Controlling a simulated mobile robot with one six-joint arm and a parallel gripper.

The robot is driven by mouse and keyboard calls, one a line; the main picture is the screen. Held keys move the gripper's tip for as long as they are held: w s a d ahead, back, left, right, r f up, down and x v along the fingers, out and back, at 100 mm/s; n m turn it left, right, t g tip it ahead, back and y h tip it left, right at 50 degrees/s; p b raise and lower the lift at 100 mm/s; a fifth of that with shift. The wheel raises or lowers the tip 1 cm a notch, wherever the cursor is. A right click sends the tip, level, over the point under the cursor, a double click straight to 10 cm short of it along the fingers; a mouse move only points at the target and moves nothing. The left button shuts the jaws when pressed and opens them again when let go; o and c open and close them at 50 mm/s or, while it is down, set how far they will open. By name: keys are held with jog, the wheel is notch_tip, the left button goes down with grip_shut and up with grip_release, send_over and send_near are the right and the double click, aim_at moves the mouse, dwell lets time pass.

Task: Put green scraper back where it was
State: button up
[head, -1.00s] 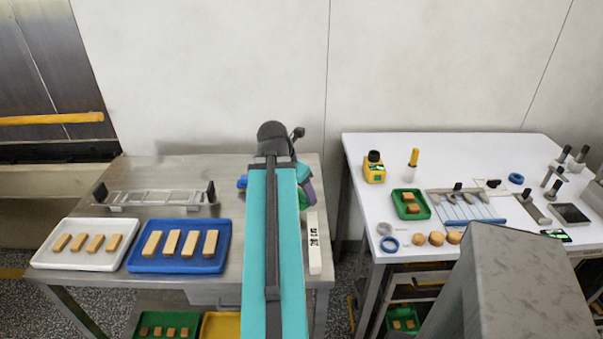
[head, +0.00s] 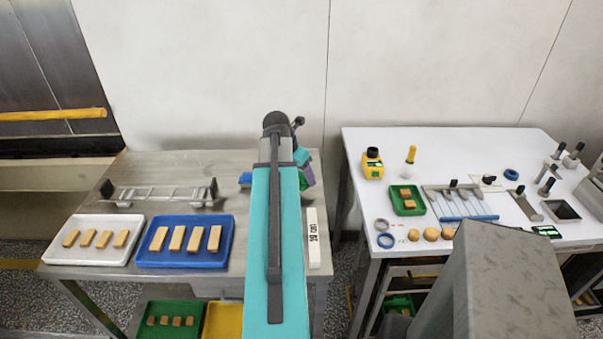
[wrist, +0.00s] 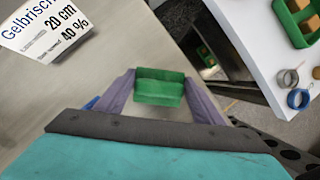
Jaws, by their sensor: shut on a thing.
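My gripper (wrist: 160,92) is shut on the green scraper (wrist: 158,84), which sits between its two purple fingers in the wrist view. Only a short green block of the scraper shows; the rest of it is hidden. In the head view my teal arm covers most of my gripper (head: 306,175), and only a purple finger and a sliver of green show at its right. It is over the right part of the steel table (head: 230,165). I cannot tell how high the scraper is above the table.
A white label strip (head: 313,237) lies at the table's right edge. A blue item (head: 245,179) is partly hidden behind my arm. A blue tray (head: 190,262), a white tray (head: 60,258) and a metal frame (head: 160,194) stand left. A gap separates the white table (head: 450,145).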

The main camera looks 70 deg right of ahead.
aim_at(301, 175)
jog(key=shift+w+d+f+p, duration=0.1)
jog(key=shift+w+d+p, duration=0.2)
jog(key=shift+d, duration=0.6)
jog(key=shift+w+d+f+p, duration=0.1)
jog(key=shift+w+d, duration=0.25)
jog(key=shift+d, duration=0.55)
jog(key=shift+f+p, duration=0.75)
jog(key=shift+f, duration=1)
jog(key=shift+f, duration=0.1)
jog(key=o, duration=1.1)
jog(key=shift+r, duration=0.2)
jog(key=b+v, duration=0.2)
jog(key=v, duration=0.8)
jog(key=shift+w+a+r, duration=0.1)
jog(key=shift+a+r, duration=0.05)
jog(key=shift+r, duration=0.2)
jog(key=shift+a+r, duration=0.2)
jog(key=shift+r, duration=0.35)
